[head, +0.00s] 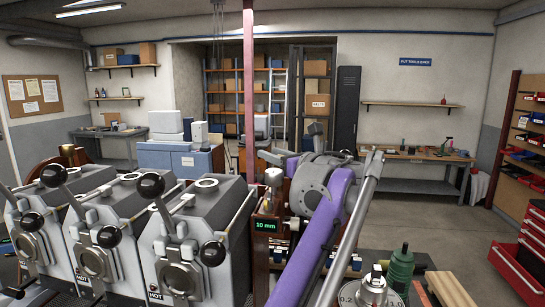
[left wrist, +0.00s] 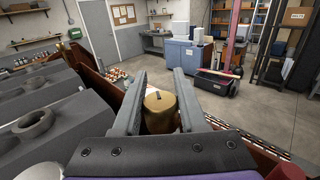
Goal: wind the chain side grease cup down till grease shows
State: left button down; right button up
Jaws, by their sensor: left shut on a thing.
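The brass grease cup (left wrist: 160,112) stands upright between the two grey fingers of my left gripper (left wrist: 158,82) in the left wrist view. The fingers are shut on its sides. A small dark mark shows on its cap top, and I cannot make out any grease. In the head view my left gripper (head: 277,159) is right of the roasters, at the end of the purple arm, and mostly hides the cup. A green display (head: 265,225) reading 10 mm is just below a pale-topped post (head: 273,178). My right gripper is not in view.
Grey roasters (head: 205,225) with black-knobbed levers stand close on the left. A red upright (head: 249,90) rises behind the gripper. Open floor lies beyond.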

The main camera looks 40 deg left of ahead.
pick_arm(q)
jog(key=shift+c, duration=2.2)
grip_release()
jog(key=v, duration=1.1)
jog(key=shift+b, duration=0.45)
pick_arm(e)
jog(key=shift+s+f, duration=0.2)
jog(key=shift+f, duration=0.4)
pick_arm(q)
jog(key=c, duration=0.3)
jog(key=shift+w+d+f+n+g+p, duration=0.95)
jog(key=shift+w+n+g+p, duration=1.05)
jog(key=shift+g, duration=1.6)
jog(key=a, duration=0.3)
jog(key=s+a, duration=0.1)
jog(key=a, duration=0.2)
jog(key=s+a+b, duration=0.1)
jog(key=a, duration=0.2)
jog(key=shift+a+r, duration=0.25)
jog(key=shift+a, duration=0.1)
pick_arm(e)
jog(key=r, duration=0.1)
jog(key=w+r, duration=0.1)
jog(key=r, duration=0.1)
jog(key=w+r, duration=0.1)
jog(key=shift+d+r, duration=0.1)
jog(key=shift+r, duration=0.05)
